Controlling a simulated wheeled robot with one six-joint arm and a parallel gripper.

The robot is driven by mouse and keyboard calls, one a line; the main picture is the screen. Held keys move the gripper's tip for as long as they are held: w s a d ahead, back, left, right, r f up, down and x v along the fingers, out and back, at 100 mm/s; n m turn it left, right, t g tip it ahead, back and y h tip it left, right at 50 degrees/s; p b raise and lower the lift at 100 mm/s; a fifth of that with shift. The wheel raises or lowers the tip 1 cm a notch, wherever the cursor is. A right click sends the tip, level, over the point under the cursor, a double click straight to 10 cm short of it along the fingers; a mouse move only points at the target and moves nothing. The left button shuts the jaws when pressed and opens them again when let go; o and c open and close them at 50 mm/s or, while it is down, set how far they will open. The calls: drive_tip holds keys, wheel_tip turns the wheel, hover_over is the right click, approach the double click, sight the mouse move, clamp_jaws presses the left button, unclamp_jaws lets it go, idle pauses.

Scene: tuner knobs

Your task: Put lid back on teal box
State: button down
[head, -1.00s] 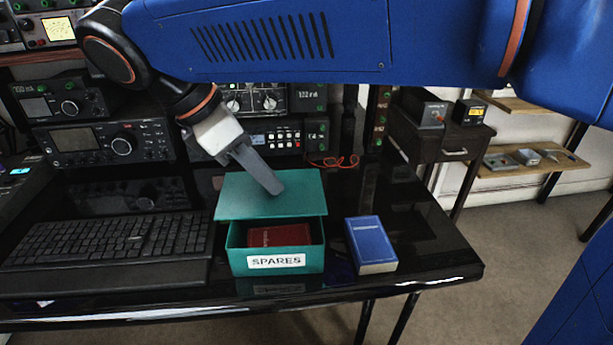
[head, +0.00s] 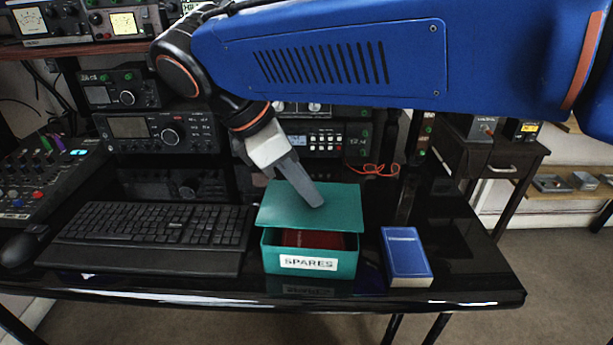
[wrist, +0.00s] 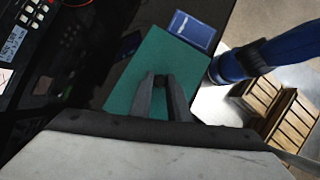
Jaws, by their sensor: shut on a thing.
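The teal box (head: 312,262) with a SPARES label stands on the black desk, with a dark red item (head: 314,239) partly visible inside it. The teal lid (head: 311,207) is above the back part of the box, slightly tilted, leaving a gap at the front. I cannot tell whether its rear edge touches the box. My gripper (head: 318,203) is shut on the lid from above; the wrist view shows the fingers (wrist: 163,82) around a small dark knob in the middle of the lid (wrist: 150,62). The box is hidden under the lid in the wrist view.
A blue book (head: 406,254) lies close to the right of the box; a black keyboard (head: 155,226) is to its left. Radio gear (head: 160,132) stands behind. The desk's front edge (head: 300,300) is near the box.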

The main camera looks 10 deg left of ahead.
sight(304, 204)
drive_tip(key=shift+f, duration=1.9)
drive_tip(key=shift+f, duration=0.35)
idle(0.6)
drive_tip(key=c, duration=1.6)
unclamp_jaws()
drive_tip(key=shift+r, duration=0.1)
